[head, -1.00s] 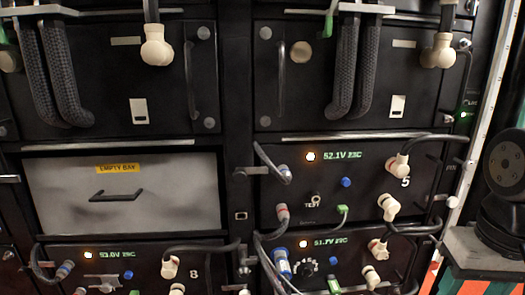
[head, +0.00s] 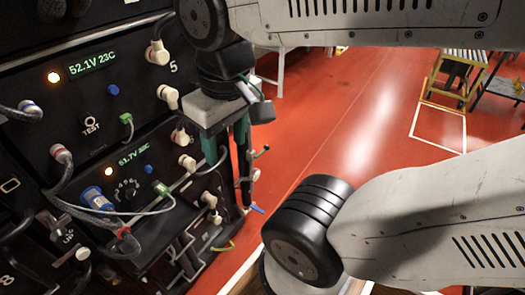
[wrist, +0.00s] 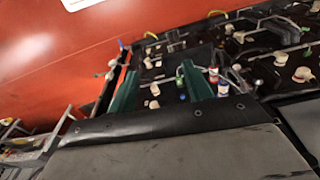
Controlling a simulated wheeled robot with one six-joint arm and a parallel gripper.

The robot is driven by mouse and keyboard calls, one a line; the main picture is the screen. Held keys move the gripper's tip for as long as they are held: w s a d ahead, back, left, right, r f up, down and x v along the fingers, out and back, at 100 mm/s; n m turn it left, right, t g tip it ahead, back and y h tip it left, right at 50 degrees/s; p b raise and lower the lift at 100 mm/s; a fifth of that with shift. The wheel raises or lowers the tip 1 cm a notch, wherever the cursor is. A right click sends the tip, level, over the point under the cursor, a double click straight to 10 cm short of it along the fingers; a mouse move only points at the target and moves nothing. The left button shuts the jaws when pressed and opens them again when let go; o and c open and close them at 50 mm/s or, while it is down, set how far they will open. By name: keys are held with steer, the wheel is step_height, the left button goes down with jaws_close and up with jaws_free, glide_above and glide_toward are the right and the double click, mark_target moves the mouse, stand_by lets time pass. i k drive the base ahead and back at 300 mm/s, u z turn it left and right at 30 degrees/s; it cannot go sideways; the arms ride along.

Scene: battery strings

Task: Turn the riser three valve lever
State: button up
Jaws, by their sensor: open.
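My gripper (head: 228,160) hangs off the right edge of the battery rack (head: 150,110) in the head view, its green fingers pointing down. In the wrist view the two green fingers (wrist: 158,90) stand apart with nothing held between them. Small coloured handles show near the rack's lower right corner: a blue one (head: 257,209), a yellow-green one (head: 224,247) and a green one (head: 261,152). I cannot tell which, if any, is the riser three valve lever. The fingers partly hide the rack's edge.
Cables and white elbow connectors (head: 157,52) stick out from the rack front. Red floor (head: 340,110) lies open to the right. A yellow step stool (head: 462,70) stands far off at the upper right.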

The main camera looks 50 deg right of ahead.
mark_target(267, 147)
steer(key=z, duration=1.85)
steer(key=i, duration=0.5)
steer(key=u, duration=0.8)
